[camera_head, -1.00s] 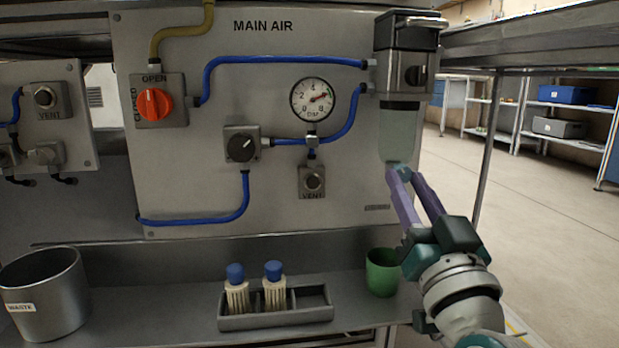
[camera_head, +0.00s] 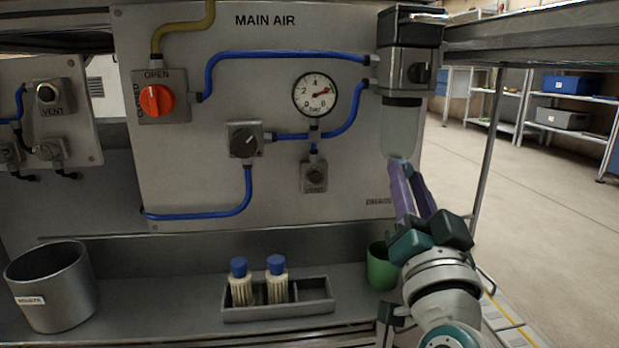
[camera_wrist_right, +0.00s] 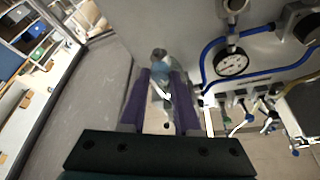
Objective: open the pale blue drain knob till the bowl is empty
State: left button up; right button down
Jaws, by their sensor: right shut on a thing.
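The clear bowl (camera_head: 400,130) hangs under the grey filter housing (camera_head: 407,68) at the panel's right edge. Its liquid level cannot be made out. My right gripper (camera_head: 402,166) reaches up from below, its purple fingertips at the bottom of the bowl. It is shut on the drain knob, which the fingers mostly hide in the head view. In the right wrist view a small bluish piece, the pale blue drain knob (camera_wrist_right: 160,72), shows between the purple fingers. My left gripper is not in view.
A green cup (camera_head: 381,268) stands on the shelf below, close to my right wrist. A grey rack (camera_head: 278,310) with blue-capped bottles and a metal waste bin (camera_head: 55,290) stand further left. The gauge (camera_head: 315,95) and red knob (camera_head: 157,100) are on the panel.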

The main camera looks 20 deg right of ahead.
jog(key=c, duration=0.6)
grip_release()
jog(key=p+v, duration=0.2)
jog(key=v, duration=0.8)
